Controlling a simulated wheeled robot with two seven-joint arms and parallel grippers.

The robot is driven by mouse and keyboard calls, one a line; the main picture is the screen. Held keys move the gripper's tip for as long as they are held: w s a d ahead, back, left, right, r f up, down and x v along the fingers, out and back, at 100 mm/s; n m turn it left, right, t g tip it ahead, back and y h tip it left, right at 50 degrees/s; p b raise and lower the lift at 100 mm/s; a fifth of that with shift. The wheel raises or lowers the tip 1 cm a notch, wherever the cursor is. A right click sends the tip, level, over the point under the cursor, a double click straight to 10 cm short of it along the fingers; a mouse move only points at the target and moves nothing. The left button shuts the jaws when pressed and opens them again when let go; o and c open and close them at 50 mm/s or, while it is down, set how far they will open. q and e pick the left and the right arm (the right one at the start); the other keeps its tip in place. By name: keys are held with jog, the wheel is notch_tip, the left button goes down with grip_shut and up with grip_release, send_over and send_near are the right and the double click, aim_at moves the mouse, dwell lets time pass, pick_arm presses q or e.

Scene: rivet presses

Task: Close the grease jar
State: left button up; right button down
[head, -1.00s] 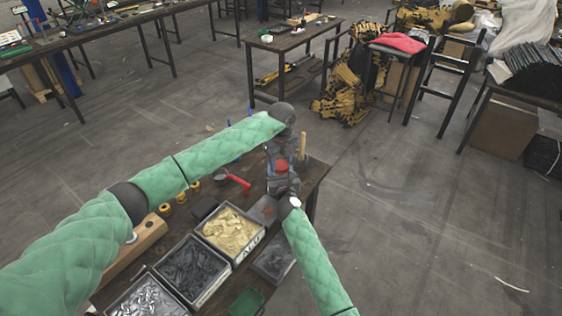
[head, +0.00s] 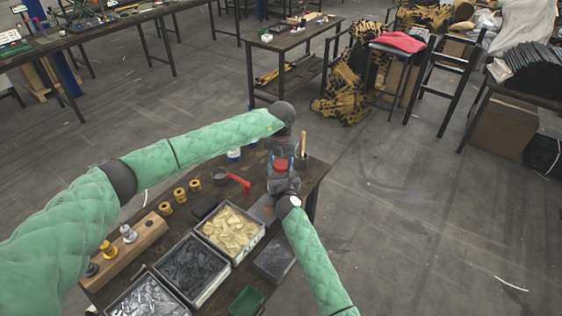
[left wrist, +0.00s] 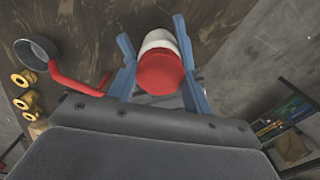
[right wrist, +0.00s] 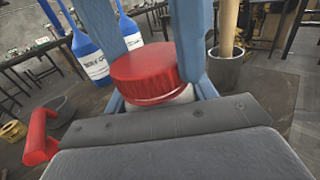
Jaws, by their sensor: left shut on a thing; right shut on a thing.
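The grease jar (right wrist: 178,96) is white and stands upright in the right wrist view, mostly hidden under its red lid (right wrist: 145,74). The lid sits on top of the jar; I cannot tell whether it is fully down. My left gripper (head: 281,152) comes from above, with its blue fingers on either side of the lid. In the left wrist view the red lid (left wrist: 160,73) is nearest, with white (left wrist: 158,39) beyond it. My right gripper (head: 284,184) comes from the near side and is shut on the jar below the lid.
A red-handled pan (head: 220,175), yellow spools (head: 180,194) and a wooden block (head: 128,252) lie to the left. Bins of parts (head: 230,232) stand in front. Blue bottles (right wrist: 90,56) and a cup with a wooden handle (right wrist: 226,70) stand behind the jar.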

pick_arm(q)
jog(key=m, duration=1.4)
jog(key=o, duration=1.1)
jog(key=shift+r, duration=2.2)
jog(key=shift+r, duration=0.1)
jog(key=shift+c, duration=0.3)
